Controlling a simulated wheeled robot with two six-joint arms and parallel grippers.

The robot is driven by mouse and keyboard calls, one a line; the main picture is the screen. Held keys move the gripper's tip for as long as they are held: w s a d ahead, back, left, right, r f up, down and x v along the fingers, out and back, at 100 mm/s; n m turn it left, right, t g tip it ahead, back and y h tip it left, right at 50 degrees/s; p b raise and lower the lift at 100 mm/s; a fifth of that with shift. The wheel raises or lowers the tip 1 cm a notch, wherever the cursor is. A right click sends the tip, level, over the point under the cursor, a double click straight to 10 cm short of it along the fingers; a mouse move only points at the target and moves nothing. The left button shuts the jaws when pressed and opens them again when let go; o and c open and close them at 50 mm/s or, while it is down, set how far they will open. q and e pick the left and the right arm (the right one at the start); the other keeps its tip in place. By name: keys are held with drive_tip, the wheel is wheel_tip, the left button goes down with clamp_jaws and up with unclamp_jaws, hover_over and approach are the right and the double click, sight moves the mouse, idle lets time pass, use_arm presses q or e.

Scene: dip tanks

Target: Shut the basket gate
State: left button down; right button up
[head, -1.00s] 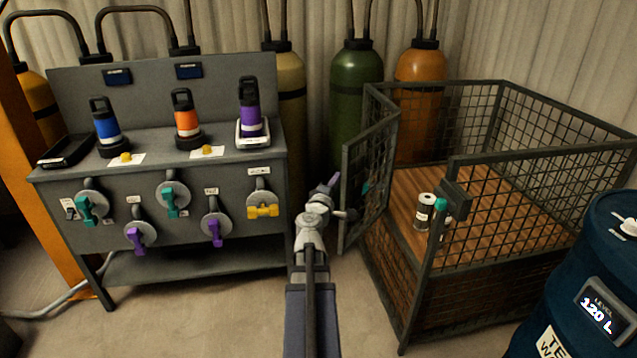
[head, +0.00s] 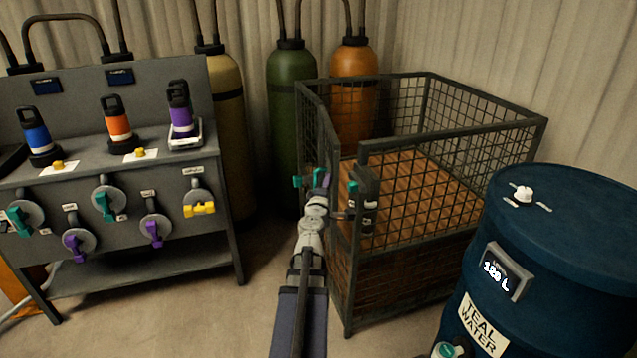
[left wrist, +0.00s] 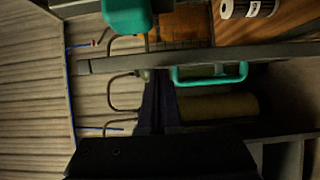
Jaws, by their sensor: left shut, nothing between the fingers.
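The wire-mesh basket (head: 455,142) stands right of centre in the head view, with a wooden floor. Its gate (head: 314,115) is on the left side and stands close to the front post, which carries a dark latch block with a teal knob (head: 353,187). My left gripper (head: 321,184) is shut and empty at the gate's outer side, near the latch post. In the left wrist view, its dark fingers (left wrist: 158,108) are beside the gate's teal handle (left wrist: 210,75). My right gripper is out of view.
A blue teal-water drum (head: 570,250) stands at front right, close to the basket. A grey valve bench (head: 105,215) is at left. Gas cylinders (head: 290,110) stand behind. A small jar (left wrist: 248,8) is in the basket. Floor between bench and basket is clear.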

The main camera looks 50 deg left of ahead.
use_arm(q)
drive_tip(key=shift+w+d, duration=0.15)
drive_tip(key=shift+w, duration=0.1)
drive_tip(key=shift+s+d, duration=0.1)
drive_tip(key=shift+s, duration=0.05)
